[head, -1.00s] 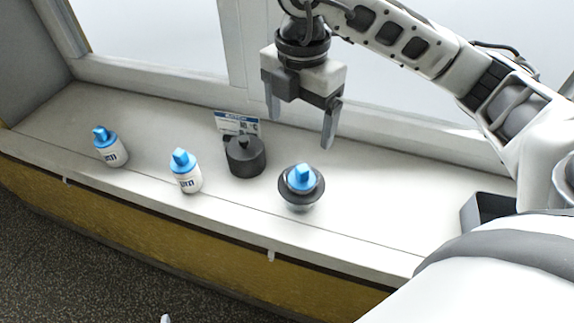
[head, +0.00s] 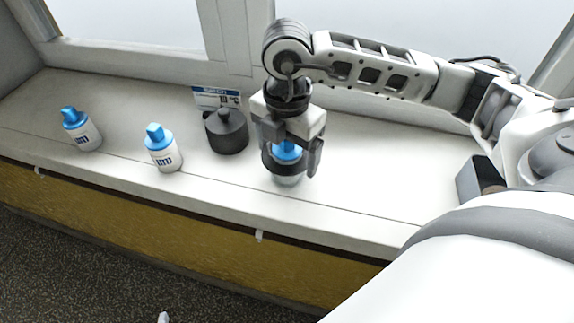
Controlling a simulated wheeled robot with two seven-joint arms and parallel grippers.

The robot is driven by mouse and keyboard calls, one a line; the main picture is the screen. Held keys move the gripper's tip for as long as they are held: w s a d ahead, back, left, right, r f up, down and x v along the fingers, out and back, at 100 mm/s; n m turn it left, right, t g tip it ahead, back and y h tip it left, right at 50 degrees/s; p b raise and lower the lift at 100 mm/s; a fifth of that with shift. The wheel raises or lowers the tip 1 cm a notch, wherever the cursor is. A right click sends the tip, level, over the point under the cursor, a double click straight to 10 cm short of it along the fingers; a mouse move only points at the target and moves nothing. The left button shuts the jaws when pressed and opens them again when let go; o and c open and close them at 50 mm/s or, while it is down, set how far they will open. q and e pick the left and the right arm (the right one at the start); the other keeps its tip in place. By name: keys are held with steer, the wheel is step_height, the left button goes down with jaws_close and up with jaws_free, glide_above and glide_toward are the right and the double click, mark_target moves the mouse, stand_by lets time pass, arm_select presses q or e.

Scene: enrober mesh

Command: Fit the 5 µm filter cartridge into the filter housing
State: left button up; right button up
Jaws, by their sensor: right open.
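A cartridge with a blue top (head: 287,150) sits upright in the round housing with a dark collar and clear bowl (head: 287,179). Its label is hidden inside. My right gripper (head: 290,160) is open and lowered over it, with one finger on each side of the blue top. I cannot tell whether the fingers touch it. Two more white cartridges with blue tops, one at the far left (head: 88,136) and one nearer the middle (head: 165,158), stand on the sill; their numbers are not readable. My left gripper is not in view.
A black, knobbed lid-like part (head: 227,136) stands left of the housing, before a small blue-and-white card (head: 215,96). A dark open box (head: 482,178) is at the right. The sill's front edge drops to the floor. Free sill lies between housing and box.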

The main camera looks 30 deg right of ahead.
steer(key=shift+f, duration=0.55)
steer(key=shift+r, duration=0.1)
steer(key=c, duration=0.6)
steer(key=shift+c, duration=0.2)
steer(key=shift+r, duration=0.15)
